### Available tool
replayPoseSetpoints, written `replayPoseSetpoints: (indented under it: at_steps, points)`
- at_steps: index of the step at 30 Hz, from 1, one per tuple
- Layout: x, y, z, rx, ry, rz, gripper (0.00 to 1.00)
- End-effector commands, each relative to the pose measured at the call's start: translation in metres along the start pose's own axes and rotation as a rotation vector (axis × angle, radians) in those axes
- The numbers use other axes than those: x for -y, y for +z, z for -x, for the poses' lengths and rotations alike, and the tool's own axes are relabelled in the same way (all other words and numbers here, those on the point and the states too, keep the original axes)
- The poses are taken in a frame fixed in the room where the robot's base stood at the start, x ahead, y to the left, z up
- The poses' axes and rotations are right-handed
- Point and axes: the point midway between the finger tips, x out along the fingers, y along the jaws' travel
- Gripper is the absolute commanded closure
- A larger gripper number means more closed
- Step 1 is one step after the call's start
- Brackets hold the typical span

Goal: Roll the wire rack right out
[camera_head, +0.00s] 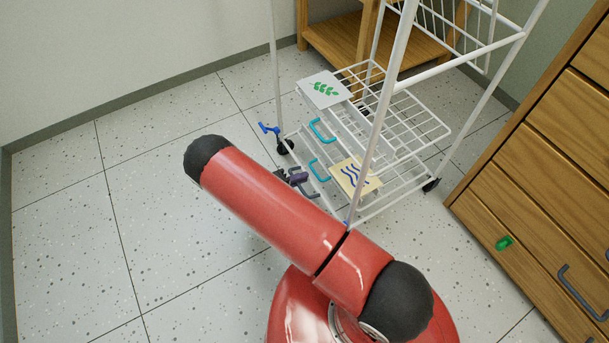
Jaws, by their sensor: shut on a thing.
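A white wire trolley with sliding wire racks stands at the upper right of the head view. Its upper wire rack (424,124) bears a card with a green leaf. Its lower wire rack (385,201) bears a cream card with blue waves. Teal handles (322,130) (319,170) show along the racks' left side. My gripper (298,178) is low at the trolley's left side, beside the lower teal handle. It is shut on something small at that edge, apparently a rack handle. My red arm and the small size hide the exact grip.
A wooden drawer cabinet (544,185) with a green handle and a grey handle stands close on the right. A wooden shelf (345,40) is behind the trolley. The trolley has black castors and a blue lever (268,128). The tiled floor at left is clear.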

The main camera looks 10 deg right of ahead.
Motion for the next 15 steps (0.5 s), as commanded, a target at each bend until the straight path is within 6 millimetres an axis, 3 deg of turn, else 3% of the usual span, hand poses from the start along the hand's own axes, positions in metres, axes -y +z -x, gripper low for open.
replayPoseSetpoints:
  at_steps: [15]
  points:
    - [-0.0043,0.0028,0.0072,0.009,0.011,-0.002,1.00]
